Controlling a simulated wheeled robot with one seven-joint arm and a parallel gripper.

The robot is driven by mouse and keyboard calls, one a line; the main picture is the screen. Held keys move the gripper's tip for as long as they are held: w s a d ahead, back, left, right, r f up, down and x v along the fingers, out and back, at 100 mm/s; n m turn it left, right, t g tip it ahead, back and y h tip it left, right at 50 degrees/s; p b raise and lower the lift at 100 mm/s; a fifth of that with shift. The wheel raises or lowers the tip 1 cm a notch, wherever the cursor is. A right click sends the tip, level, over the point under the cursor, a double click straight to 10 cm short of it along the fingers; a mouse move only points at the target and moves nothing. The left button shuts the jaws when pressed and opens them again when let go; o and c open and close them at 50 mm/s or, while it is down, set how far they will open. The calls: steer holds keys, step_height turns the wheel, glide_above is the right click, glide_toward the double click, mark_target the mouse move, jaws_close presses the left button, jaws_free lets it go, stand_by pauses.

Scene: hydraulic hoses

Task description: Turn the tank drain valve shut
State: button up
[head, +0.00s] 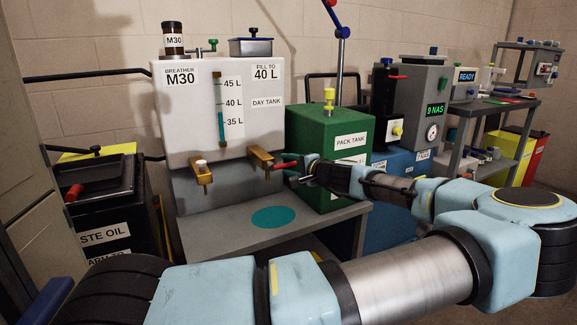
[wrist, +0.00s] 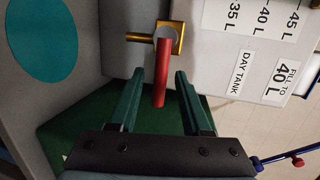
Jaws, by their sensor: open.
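The white day tank (head: 215,105) has a brass drain valve (head: 261,160) low on its right side, with a red lever (head: 284,165) sticking out to the right. In the wrist view, the brass valve body (wrist: 170,37) is at the top and the red lever (wrist: 162,75) points down the picture. My gripper (head: 291,168) is at the lever; in the wrist view its open fingers (wrist: 160,74) stand on either side of the lever, with a visible gap on both sides. I see no contact.
A second brass tap (head: 203,173) with a pale knob is left on the tank. A grey bench (head: 235,232) with a teal disc (head: 273,217) lies below. The green pack tank (head: 327,150) stands close behind my gripper. A black waste oil bin (head: 103,205) is at left.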

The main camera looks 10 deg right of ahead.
steer(key=v, duration=1)
steer(key=shift+s+d, duration=0.15)
steer(key=shift+s, duration=0.15)
